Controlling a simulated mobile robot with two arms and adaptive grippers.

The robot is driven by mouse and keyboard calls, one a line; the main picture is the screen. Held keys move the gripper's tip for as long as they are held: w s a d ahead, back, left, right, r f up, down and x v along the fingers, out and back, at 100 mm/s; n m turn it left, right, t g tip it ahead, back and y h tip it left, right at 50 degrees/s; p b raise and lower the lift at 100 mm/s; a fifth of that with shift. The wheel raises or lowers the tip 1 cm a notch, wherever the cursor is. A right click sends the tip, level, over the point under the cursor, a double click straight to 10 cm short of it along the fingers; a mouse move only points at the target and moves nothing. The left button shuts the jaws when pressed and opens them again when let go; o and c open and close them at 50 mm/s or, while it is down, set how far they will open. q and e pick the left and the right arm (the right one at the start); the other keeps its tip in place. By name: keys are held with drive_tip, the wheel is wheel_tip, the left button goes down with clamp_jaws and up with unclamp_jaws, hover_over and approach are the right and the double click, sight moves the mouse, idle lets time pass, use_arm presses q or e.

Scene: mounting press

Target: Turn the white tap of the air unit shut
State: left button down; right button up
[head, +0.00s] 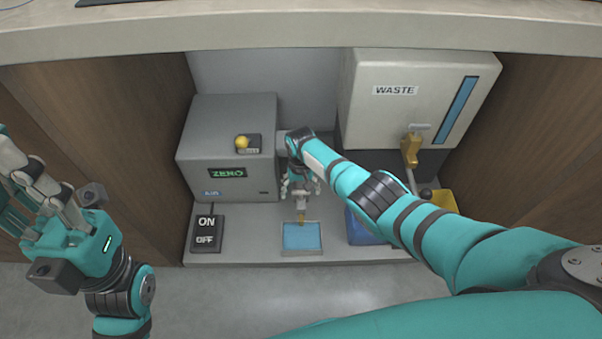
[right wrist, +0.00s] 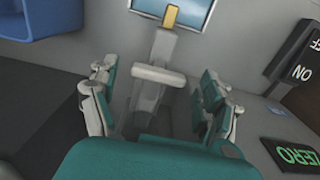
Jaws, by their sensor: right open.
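The air unit (head: 190,145) is a grey box with a green ZERO display, at the left of the cabinet. The white tap (right wrist: 158,77) is in the right wrist view, its crossbar lying across a pale pipe that ends in a brass nozzle (right wrist: 171,17). My right gripper (head: 300,186) is open at the unit's right side. In the right wrist view its fingers (right wrist: 158,88) stand on both sides of the tap, with visible gaps. In the head view the gripper mostly hides the tap. My left gripper (head: 35,190) is raised at the far left, away from the unit; its opening is unclear.
A blue tray (head: 302,238) lies under the nozzle. An ON/OFF switch (head: 207,233) is left of it. A WASTE box (head: 390,115) with a brass lever (head: 410,150) stands at right. Blue (head: 362,230) and yellow (head: 443,200) bins sit below it. A counter edge (head: 300,28) overhangs above.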

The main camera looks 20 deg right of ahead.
sight(301, 190)
wheel_tip(301, 190, up, 11)
idle(0.4)
idle(0.4)
